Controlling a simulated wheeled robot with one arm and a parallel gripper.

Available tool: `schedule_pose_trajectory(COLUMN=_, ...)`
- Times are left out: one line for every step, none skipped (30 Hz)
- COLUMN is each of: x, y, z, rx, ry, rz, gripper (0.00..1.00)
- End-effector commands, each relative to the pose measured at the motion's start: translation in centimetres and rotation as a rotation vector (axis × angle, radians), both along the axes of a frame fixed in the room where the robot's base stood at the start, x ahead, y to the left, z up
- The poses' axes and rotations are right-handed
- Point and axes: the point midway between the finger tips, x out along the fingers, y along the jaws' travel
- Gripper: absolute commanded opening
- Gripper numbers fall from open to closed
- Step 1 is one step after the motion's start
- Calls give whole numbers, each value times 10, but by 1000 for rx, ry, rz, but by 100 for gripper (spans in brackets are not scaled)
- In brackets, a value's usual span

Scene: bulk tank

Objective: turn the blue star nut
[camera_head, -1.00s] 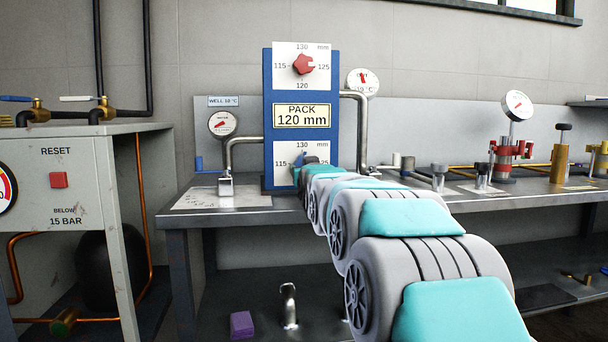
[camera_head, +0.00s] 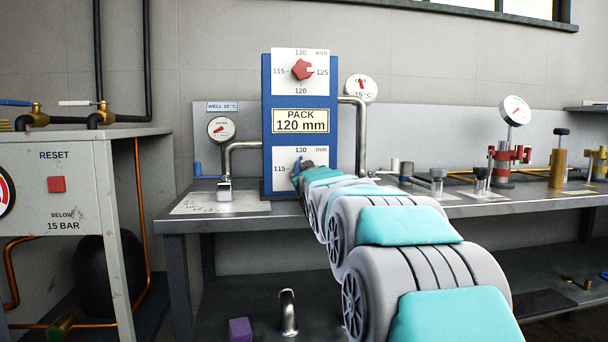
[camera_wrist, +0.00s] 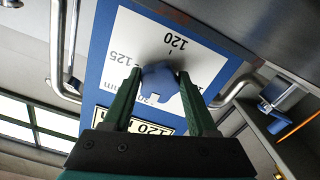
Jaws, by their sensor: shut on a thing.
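The blue star nut (camera_wrist: 160,82) sits on the lower white dial plate (camera_wrist: 128,45), which appears upside down in the wrist view. My gripper (camera_wrist: 158,78) has its two dark green fingers on either side of the nut, shut on it. In the head view the blue nut (camera_head: 297,167) shows only as a small patch beside my gripper (camera_head: 306,165), which hides most of the lower dial. The 130 and 115 marks stay visible there. The nut's exact setting cannot be told.
A red star nut (camera_head: 302,69) is on the upper dial of the blue panel (camera_head: 267,125), above the PACK 120 mm sign (camera_head: 301,120). Bent metal pipes (camera_head: 360,130) flank the panel. The bench (camera_head: 235,203) holds gauges and valves. A grey RESET cabinet (camera_head: 90,175) stands at left.

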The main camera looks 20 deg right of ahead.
Motion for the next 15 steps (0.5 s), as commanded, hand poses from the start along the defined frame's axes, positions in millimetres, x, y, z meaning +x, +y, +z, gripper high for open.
schedule_pose_trajectory(x=0, y=0, z=-1, rx=0, ry=2, rz=-1, gripper=3)
schedule_pose_trajectory(x=0, y=0, z=-1, rx=-1, ry=1, rz=0, gripper=60)
schedule_pose_trajectory(x=0, y=0, z=-1, rx=-1, ry=1, rz=0, gripper=65)
schedule_pose_trajectory(x=0, y=0, z=-1, rx=-1, ry=1, rz=0, gripper=68)
schedule_pose_trajectory(x=0, y=0, z=-1, rx=-1, ry=1, rz=0, gripper=72)
schedule_pose_trajectory(x=0, y=0, z=-1, rx=-1, ry=1, rz=0, gripper=76)
schedule_pose_trajectory(x=0, y=0, z=-1, rx=-1, ry=1, rz=0, gripper=79)
schedule_pose_trajectory(x=0, y=0, z=0, rx=0, ry=1, rz=0, gripper=83)
schedule_pose_trajectory(x=0, y=0, z=0, rx=0, ry=1, rz=0, gripper=87)
schedule_pose_trajectory(x=0, y=0, z=0, rx=0, ry=0, rz=0, gripper=88)
schedule_pose_trajectory(x=0, y=0, z=0, rx=0, ry=0, rz=0, gripper=88)
schedule_pose_trajectory(x=0, y=0, z=0, rx=0, ry=0, rz=0, gripper=88)
schedule_pose_trajectory(x=0, y=0, z=0, rx=0, ry=0, rz=0, gripper=88)
schedule_pose_trajectory(x=0, y=0, z=0, rx=0, ry=0, rz=0, gripper=88)
schedule_pose_trajectory(x=0, y=0, z=0, rx=0, ry=0, rz=0, gripper=88)
